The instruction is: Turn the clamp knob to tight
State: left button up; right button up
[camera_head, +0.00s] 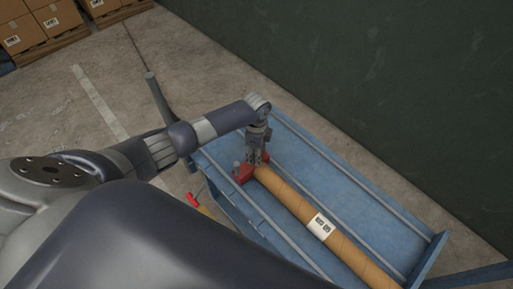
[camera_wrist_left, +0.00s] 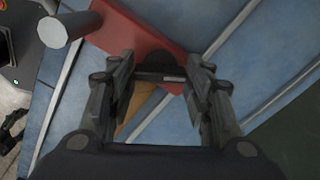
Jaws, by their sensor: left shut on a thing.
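My left gripper (camera_head: 257,158) points down over the clamp. In the left wrist view its fingers (camera_wrist_left: 160,72) stand on both sides of the knob, shut on it. The knob's marking and turn position cannot be read. In the head view the gripper hides the knob.
The blue cart (camera_head: 345,190) has raised rails along its top; the tube bears a white label. A grey cylinder (camera_wrist_left: 68,26) stands beside the clamp. A red-handled item (camera_head: 193,200) is at the cart's near side. A dark green wall (camera_head: 400,80) rises behind; boxes (camera_head: 30,28) stand far left.

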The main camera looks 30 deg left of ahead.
pick_arm(q)
jog(key=n+p, duration=0.3)
jog(key=n, duration=0.3)
jog(key=shift+r, duration=0.1)
jog(key=n+p, duration=0.2)
jog(key=n, duration=0.2)
jog(key=shift+n, duration=0.7)
jog(key=o, duration=1)
jog(key=shift+o, duration=0.2)
notch_tip(320, 180, up, 12)
